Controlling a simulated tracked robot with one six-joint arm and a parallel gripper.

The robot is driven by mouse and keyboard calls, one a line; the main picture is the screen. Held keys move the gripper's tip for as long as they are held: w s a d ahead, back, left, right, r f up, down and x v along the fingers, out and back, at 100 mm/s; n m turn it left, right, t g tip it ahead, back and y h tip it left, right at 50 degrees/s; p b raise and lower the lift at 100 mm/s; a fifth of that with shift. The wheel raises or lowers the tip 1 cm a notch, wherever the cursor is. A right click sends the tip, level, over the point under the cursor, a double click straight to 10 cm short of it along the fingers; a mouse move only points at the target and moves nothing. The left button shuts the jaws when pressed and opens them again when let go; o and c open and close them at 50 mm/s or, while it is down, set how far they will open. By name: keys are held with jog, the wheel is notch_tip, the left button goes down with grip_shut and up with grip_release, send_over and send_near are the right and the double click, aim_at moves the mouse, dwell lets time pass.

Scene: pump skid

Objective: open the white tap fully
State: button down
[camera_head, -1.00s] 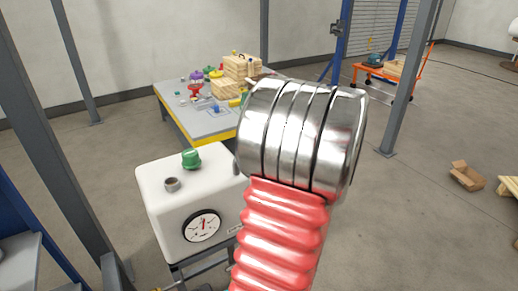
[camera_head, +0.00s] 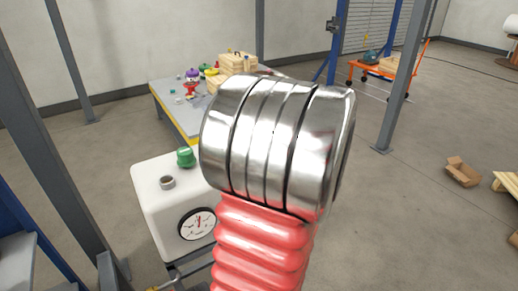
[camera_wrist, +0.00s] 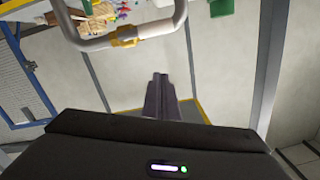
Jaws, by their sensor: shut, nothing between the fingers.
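I cannot pick out a white tap in either view. My gripper (camera_wrist: 158,80) shows in the wrist view as two dark grey fingers close together, pointing away from the dark wrist housing. It is shut and empty. A grey bent pipe with a yellow fitting (camera_wrist: 125,37) crosses the top of the wrist view, above the fingertips in the picture. In the head view my silver and red arm fills the middle and hides part of the bench and the white box; my gripper is out of that view.
A white box (camera_head: 155,205) with a gauge (camera_head: 197,223), a green cap (camera_head: 185,157) and a short grey stub (camera_head: 167,182) stands at left. A grey bench (camera_head: 172,101) behind holds coloured valves and wooden blocks. Steel posts stand around. An orange cart (camera_head: 395,72) is farther back. Floor at right is mostly open.

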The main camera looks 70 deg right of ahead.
jog(key=v, duration=1)
jog(key=shift+w+a+f, duration=0.1)
jog(key=shift+w, duration=0.05)
dwell(0.5)
